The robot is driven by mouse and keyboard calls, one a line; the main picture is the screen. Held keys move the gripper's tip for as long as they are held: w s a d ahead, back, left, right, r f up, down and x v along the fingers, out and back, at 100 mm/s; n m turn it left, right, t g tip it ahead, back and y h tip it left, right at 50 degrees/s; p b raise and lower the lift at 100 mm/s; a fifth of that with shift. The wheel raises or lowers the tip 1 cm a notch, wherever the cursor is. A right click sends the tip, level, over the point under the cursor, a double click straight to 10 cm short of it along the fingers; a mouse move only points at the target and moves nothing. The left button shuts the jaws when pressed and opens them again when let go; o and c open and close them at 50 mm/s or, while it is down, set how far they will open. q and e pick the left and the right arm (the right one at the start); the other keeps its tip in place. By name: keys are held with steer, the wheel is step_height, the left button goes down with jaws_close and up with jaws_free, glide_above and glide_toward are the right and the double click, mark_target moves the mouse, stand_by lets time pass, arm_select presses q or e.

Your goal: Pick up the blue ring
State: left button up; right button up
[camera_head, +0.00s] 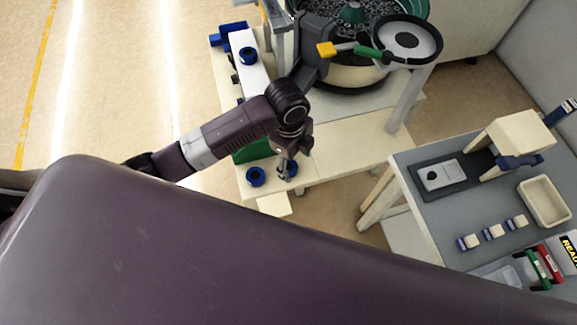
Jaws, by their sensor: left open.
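Several blue rings show on the cream workbench. One blue ring (256,177) lies near the front edge, just left of my left gripper (287,172). A second blue ring (293,168) is right at the gripper's fingertips and partly hidden by them. I cannot tell whether the fingers touch it. A third blue ring (248,56) sits on a white rail farther back. My left gripper is open, points down and is small in view. My right gripper is not in view.
A bowl feeder (362,76) stands at the back of the workbench (345,150). A green part (252,152) lies behind the left blue ring. At right, a grey table (420,205) carries a cream tray (544,201) and small blue-and-white blocks (494,231). Floor separates the two tables.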

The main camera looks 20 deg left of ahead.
mark_target(288, 168)
arm_select(q)
steer(key=shift+w+a+r+m+y, duration=0.2)
steer(key=shift+w+a+r+m, duration=0.05)
steer(key=shift+w+a+m, duration=0.3)
steer(key=shift+w+a+r+m+y, duration=0.25)
steer(key=shift+w+a+m, duration=0.15)
steer(key=shift+a, duration=0.2)
steer(key=shift+w+a, duration=0.1)
steer(key=shift+a, duration=0.1)
step_height(288, 168, down, 8)
steer(key=shift+r+p, duration=0.2)
steer(key=shift+p, duration=0.25)
steer(key=c, duration=1.2)
steer(key=shift+c, duration=0.5)
steer(key=shift+r, duration=0.15)
